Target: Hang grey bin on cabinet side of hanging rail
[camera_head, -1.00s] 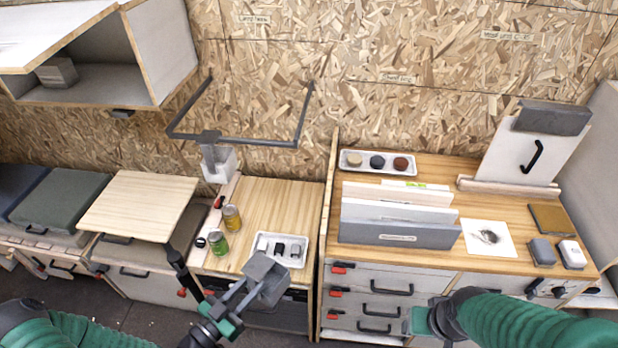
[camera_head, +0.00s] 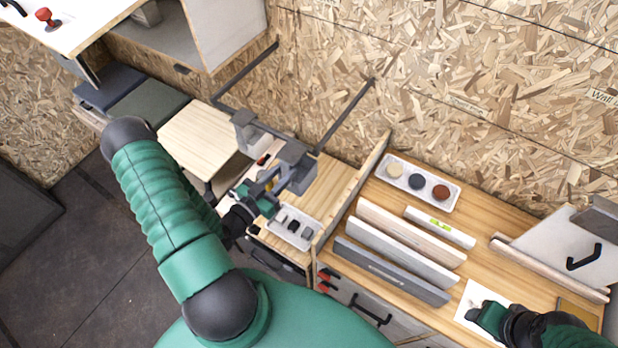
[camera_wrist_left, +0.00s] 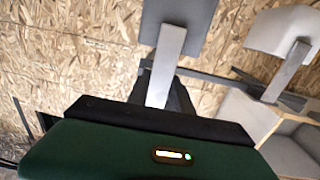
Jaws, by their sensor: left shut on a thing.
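The grey bin (camera_head: 296,165) is in my left gripper (camera_head: 268,193), which is shut on it. The bin is close to the right part of the front bar of the dark hanging rail (camera_head: 346,115); I cannot tell whether they touch. A lighter bin (camera_head: 252,137) hangs on the front bar, left of the grey bin. In the left wrist view the grey bin (camera_wrist_left: 180,14) and its strip show ahead of the gripper, with the rail (camera_wrist_left: 222,81) beyond; the lighter bin (camera_wrist_left: 285,30) is to the right. My right gripper (camera_head: 484,316) is above the right worktop, its jaw gap unclear.
The open wall cabinet (camera_head: 228,35) is left of the rail. Below are a wooden counter with a small tray (camera_head: 290,228) and an upright divider (camera_head: 357,185). Standing boards (camera_head: 400,250) and a tray of round pots (camera_head: 417,183) occupy the right worktop.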

